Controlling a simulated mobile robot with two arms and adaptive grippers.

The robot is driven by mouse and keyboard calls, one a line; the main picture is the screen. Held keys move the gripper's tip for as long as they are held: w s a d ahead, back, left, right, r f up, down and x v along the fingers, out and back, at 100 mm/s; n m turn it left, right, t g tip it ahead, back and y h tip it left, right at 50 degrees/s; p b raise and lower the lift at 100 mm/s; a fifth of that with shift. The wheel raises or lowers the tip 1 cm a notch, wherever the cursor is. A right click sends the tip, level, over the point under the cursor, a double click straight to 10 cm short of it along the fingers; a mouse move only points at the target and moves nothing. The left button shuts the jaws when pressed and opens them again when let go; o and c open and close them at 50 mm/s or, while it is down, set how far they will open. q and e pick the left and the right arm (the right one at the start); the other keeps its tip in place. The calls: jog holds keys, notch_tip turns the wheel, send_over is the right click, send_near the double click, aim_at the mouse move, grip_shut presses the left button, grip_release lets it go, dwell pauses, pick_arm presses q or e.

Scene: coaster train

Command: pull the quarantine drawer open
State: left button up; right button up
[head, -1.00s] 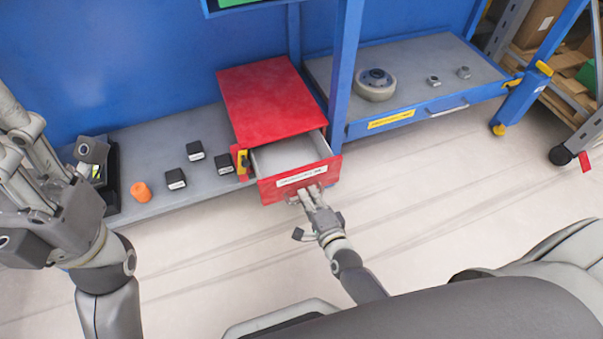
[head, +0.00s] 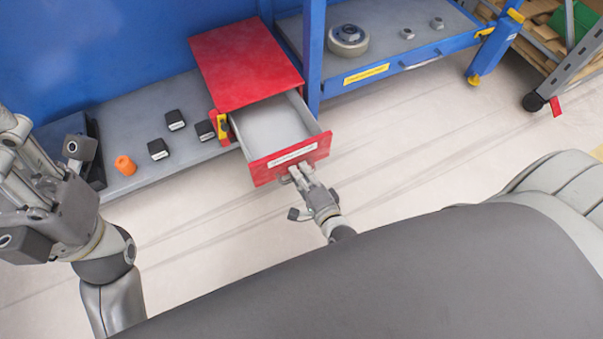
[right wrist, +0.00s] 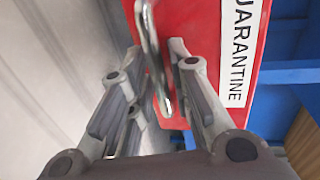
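The red quarantine drawer (head: 290,160) is partly open under its red cabinet (head: 245,62). Its grey inside shows and looks empty. The white label (right wrist: 238,50) reads "QUARANTINE" in the right wrist view. My left gripper (head: 40,170) is raised at the left edge, away from the drawer. Its fingertips are partly cut off, so I cannot tell whether it is open.
A round part (head: 348,40) and small metal pieces sit on the blue-edged bench at right. The floor (head: 400,135) in front of the drawer is clear.

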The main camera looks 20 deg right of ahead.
jog(key=shift+s, duration=0.1)
jog(key=v, duration=0.7)
jog(key=shift+s, duration=0.15)
dwell(0.5)
